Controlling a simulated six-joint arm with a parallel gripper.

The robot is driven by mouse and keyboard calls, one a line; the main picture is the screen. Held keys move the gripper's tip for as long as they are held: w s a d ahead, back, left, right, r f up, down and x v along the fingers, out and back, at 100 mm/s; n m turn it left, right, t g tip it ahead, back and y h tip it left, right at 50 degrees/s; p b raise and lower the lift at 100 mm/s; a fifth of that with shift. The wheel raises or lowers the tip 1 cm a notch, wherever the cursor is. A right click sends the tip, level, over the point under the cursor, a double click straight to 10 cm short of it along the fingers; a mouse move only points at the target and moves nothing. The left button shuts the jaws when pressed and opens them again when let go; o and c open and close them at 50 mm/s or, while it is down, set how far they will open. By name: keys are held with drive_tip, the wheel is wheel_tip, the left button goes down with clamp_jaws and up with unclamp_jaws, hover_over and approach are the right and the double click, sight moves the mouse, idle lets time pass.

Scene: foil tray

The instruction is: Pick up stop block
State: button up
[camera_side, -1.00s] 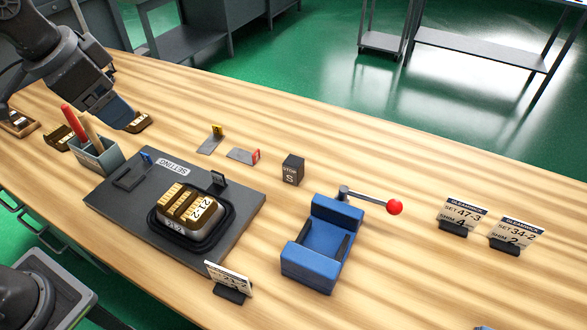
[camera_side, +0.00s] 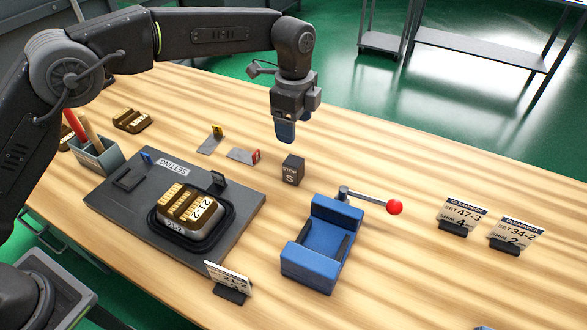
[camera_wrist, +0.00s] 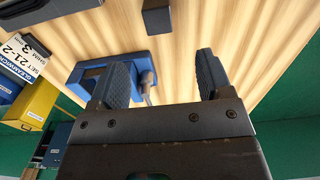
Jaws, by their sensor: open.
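The stop block (camera_side: 292,170) is a small dark cube marked "STOP S", standing upright on the wooden table behind the blue vise. My gripper (camera_side: 286,134) hangs pointing down just above and slightly behind the block in the side view, apart from it. In the wrist view my gripper (camera_wrist: 160,78) shows two blue fingers spread wide with nothing between them. A dark block, apparently the stop block (camera_wrist: 156,18), is at the top edge of that view, partly cut off and beyond the fingertips.
The blue vise (camera_side: 309,263) with its red-knobbed lever (camera_side: 394,207) stands in front of the block. The dark setting plate (camera_side: 112,213) carries a tray of gold-topped pieces.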

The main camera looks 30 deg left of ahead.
sight(295, 160)
wheel_tip(295, 160, down, 8)
drive_tip(key=shift+d+f, duration=0.1)
drive_tip(key=shift+s+f, duration=0.15)
drive_tip(key=shift+f, duration=2.8)
clamp_jaws()
drive_tip(key=shift+r, duration=0.1)
